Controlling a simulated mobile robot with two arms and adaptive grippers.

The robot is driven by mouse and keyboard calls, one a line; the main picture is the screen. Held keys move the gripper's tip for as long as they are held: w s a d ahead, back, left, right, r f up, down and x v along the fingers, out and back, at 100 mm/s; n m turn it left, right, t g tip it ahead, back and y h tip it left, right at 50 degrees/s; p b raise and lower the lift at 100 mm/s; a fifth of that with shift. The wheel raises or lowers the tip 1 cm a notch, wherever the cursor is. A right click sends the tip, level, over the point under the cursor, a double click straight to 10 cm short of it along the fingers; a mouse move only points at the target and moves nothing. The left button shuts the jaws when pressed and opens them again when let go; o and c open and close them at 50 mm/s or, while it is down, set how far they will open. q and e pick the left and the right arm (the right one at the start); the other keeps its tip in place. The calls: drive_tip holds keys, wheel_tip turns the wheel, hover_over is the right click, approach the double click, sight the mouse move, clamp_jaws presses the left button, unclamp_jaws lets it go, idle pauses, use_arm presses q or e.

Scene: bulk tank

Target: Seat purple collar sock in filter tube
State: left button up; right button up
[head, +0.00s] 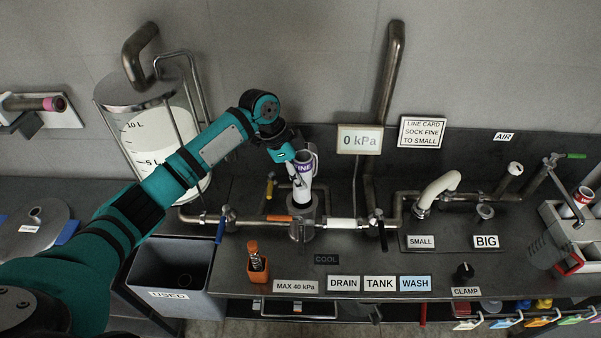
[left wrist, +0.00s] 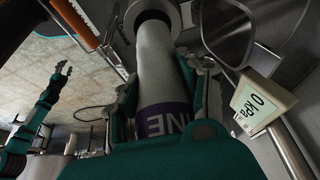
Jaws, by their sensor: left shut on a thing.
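The sock (head: 305,176) is pale grey-white with a purple collar (head: 305,158) lettered "INE". My left gripper (head: 296,163) is shut on it just below the collar and holds it upright. The grey filter tube (head: 302,232) stands on the bench below. The sock's lower end is at the tube's round mouth; I cannot tell how far in it is. In the left wrist view the sock (left wrist: 160,70) runs from the purple collar (left wrist: 163,122) to the ring-shaped mouth (left wrist: 153,10). My right gripper (left wrist: 62,72) is small there, with its fingers apart and nothing in them.
Pipes with blue, orange, yellow and black valve handles surround the tube. A gauge (head: 360,140) reads 0 kPa. A grey "USED" bin (head: 215,296) stands front left. An orange-topped tool (head: 256,262) stands at the bench front. The glass tank (head: 142,135) is behind my left arm.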

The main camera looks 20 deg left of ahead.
sight(300, 194)
use_arm(q)
drive_tip(key=shift+p, duration=0.35)
drive_tip(key=shift+p, duration=0.3)
idle(0.5)
drive_tip(key=shift+f+b, duration=0.3)
drive_tip(key=shift+f, duration=0.2)
drive_tip(key=shift+f+b, duration=1.9)
drive_tip(key=shift+f, duration=1.55)
drive_tip(key=o, duration=1.1)
drive_tip(key=shift+s, duration=0.1)
drive_tip(key=shift+c, duration=0.2)
drive_tip(key=shift+o, duration=1.4)
